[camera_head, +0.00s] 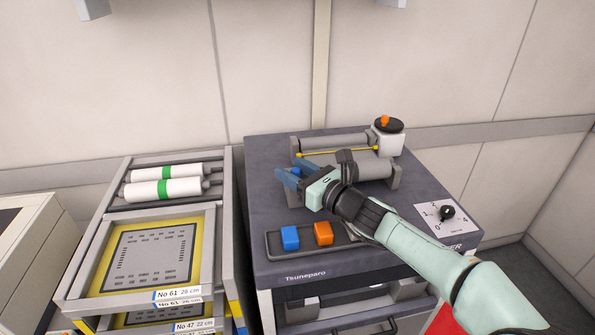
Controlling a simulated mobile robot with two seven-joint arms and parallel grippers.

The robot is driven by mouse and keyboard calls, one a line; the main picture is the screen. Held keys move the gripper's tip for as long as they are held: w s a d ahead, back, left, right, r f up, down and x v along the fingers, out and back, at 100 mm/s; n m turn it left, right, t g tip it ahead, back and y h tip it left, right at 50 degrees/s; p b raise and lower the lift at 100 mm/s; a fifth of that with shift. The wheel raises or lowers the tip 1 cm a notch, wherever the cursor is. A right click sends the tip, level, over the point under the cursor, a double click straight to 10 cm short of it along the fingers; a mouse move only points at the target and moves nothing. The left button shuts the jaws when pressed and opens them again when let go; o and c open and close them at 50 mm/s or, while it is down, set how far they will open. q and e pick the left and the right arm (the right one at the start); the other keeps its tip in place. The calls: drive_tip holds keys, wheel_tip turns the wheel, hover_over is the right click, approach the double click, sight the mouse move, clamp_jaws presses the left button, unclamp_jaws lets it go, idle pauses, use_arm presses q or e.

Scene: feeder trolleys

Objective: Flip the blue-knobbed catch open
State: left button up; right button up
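My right gripper (289,170) reaches in from the lower right over the left end of the roller unit (340,143) on the dark trolley top. Its two blue fingers point left and look spread apart. A small bright blue spot, likely the catch's blue knob (296,171), shows between or just behind the fingers. I cannot tell whether they touch it. The rest of the catch is hidden by the gripper, so its position is unclear. My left gripper is not in view.
Blue (290,237) and orange (323,233) blocks sit on a front tray. An orange-knobbed black disc (388,124) stands at the back right, a numbered dial (446,213) at the right. A rack (90,247) with white rolls (165,189) and a framed stencil (150,262) stands left.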

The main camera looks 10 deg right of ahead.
drive_tip(key=shift+d, duration=0.15)
drive_tip(key=shift+s+d, duration=0.15)
drive_tip(key=shift+s, duration=0.05)
drive_tip(key=b+v, duration=0.1)
drive_tip(key=v, duration=1.1)
drive_tip(key=shift+s+b, duration=0.4)
